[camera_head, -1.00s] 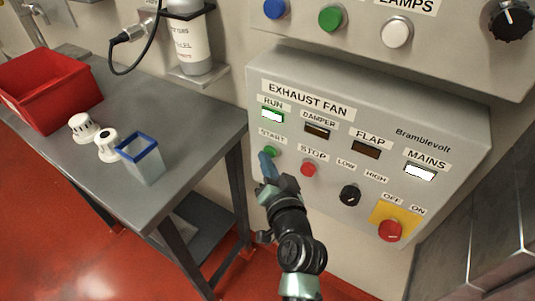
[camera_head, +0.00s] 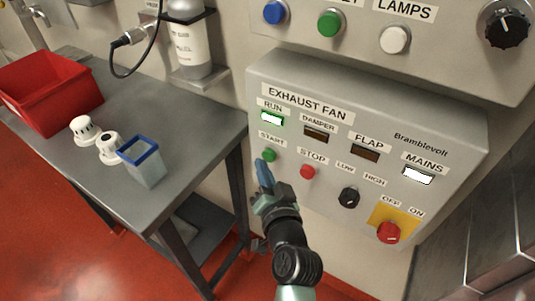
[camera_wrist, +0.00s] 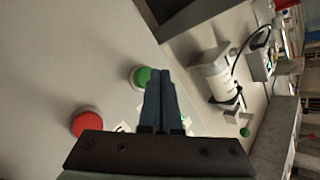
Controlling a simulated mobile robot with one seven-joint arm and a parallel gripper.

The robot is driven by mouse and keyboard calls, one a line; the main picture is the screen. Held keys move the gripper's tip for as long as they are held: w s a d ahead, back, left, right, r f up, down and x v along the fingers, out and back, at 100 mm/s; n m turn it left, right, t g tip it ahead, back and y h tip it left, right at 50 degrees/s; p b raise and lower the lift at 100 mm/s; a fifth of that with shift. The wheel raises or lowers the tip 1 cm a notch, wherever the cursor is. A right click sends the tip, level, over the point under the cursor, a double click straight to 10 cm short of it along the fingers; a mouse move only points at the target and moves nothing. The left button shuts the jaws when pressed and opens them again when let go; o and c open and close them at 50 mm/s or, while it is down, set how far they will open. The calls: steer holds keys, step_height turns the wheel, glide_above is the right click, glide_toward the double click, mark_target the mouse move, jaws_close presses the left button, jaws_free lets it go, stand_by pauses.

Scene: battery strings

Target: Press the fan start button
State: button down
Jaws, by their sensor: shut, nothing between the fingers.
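The green start button (camera_head: 268,155) sits under the START label on the exhaust fan panel (camera_head: 440,150). It also shows in the wrist view (camera_wrist: 141,77), just beyond and left of my fingertips. My gripper (camera_head: 264,168) is shut and empty, its blue fingers just below the button in the head view. A small gap seems to lie between the fingertips and the button; the exact depth is hard to tell. The RUN lamp (camera_head: 271,119) is lit white with a green frame. The red stop button (camera_head: 307,171) is right of the start button; it shows in the wrist view (camera_wrist: 87,122).
The panel also has a black knob (camera_head: 349,197) and a red mains switch (camera_head: 388,232) on a yellow plate. The MAINS lamp (camera_head: 418,174) is lit. A grey table (camera_head: 200,125) at left holds a red bin (camera_head: 50,100) and a blue-rimmed container (camera_head: 143,165).

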steer(key=shift+s+a, duration=0.1)
steer(key=shift+a, duration=0.05)
steer(key=shift+s+a+p, duration=0.55)
steer(key=shift+s+a, duration=0.2)
steer(key=shift+s, duration=0.3)
steer(key=shift+s+a+p, duration=0.55)
steer(key=shift+s+a, duration=0.15)
steer(key=shift+s, duration=0.3)
step_height(320, 180, up, 34)
steer(key=w+a+n+t+p, duration=0.1)
steer(key=w+n+t+p, duration=0.1)
steer(key=n+t+p, duration=0.3)
steer(key=s+r+t+h+p, duration=0.1)
steer(key=s+r, duration=0.3)
steer(key=r, duration=0.5)
steer(key=s+r+t+p, duration=0.2)
steer(key=s+r, duration=0.3)
steer(key=r, duration=0.5)
steer(key=s+d+r+t+h+p, duration=0.1)
steer(key=s+r+t+p, duration=0.1)
steer(key=s+r, duration=0.3)
step_height(320, 180, up, 4)
steer(key=shift+s+r+n+t+h, duration=0.2)
steer(key=shift+r+n+t+h, duration=0.1)
steer(key=shift+t, duration=0.3)
steer(key=shift+d+f, duration=0.1)
steer(key=shift+f, duration=0.05)
